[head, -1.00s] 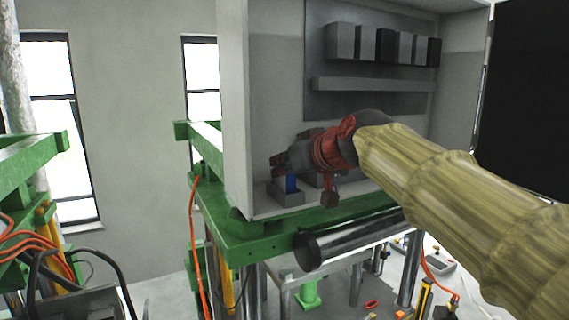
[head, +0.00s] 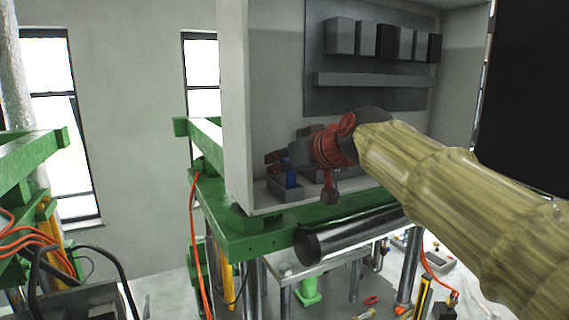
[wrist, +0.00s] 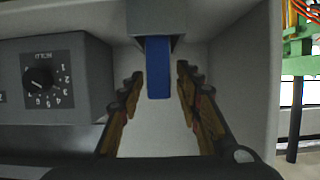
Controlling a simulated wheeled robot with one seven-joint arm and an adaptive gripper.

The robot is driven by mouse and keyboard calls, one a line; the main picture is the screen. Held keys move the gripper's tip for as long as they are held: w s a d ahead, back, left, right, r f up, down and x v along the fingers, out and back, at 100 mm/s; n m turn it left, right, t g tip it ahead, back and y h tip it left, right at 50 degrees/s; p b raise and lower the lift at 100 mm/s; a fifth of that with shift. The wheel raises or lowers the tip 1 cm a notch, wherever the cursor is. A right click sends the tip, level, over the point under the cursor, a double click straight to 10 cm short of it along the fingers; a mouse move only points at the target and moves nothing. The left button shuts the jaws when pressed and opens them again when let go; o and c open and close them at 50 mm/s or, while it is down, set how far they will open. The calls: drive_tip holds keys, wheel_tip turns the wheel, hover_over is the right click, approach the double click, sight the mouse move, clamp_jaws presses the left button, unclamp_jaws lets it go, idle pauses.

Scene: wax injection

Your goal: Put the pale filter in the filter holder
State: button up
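My gripper (head: 275,162) is in the cabinet, pointing left above its floor. In the wrist view its two fingers (wrist: 160,76) stand apart, with nothing clamped between them. A blue flat piece (wrist: 158,68) lies between the fingertips in that view, with gaps on both sides. It sticks out of a grey holder (wrist: 155,15). In the head view the blue piece (head: 291,179) stands in a small grey open box (head: 285,192) just below the fingers. I cannot make out a pale filter in either view; my gripper and arm cover part of the cabinet floor.
The cabinet's left wall (head: 236,110) rises close beside my gripper. A grey box with a numbered dial (wrist: 42,80) is at the left of the wrist view. A ledge (head: 370,81) and several blocks are on the back panel. A green frame (head: 270,238) carries the cabinet.

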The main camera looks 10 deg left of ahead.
drive_tip(key=shift+r, duration=0.1)
drive_tip(key=shift+s+d+r, duration=0.1)
drive_tip(key=shift+r, duration=0.05)
drive_tip(key=b+v, duration=0.3)
drive_tip(key=v, duration=0.8)
drive_tip(key=shift+s+d, duration=0.2)
drive_tip(key=shift+s, duration=0.05)
drive_tip(key=s+d+f+m+g+h, duration=0.1)
drive_tip(key=s+d+f+m+h, duration=0.1)
drive_tip(key=s+d+f, duration=0.6)
drive_tip(key=s+d+f+m+g+h, duration=0.2)
drive_tip(key=s+d+f, duration=0.5)
drive_tip(key=f, duration=1.3)
drive_tip(key=s+d+f+m+g+h, duration=0.2)
drive_tip(key=s+d+f, duration=0.6)
drive_tip(key=f, duration=0.6)
drive_tip(key=shift+s+d+f+m+h, duration=0.35)
drive_tip(key=shift+s+m+h, duration=0.35)
drive_tip(key=shift+s+h, duration=0.25)
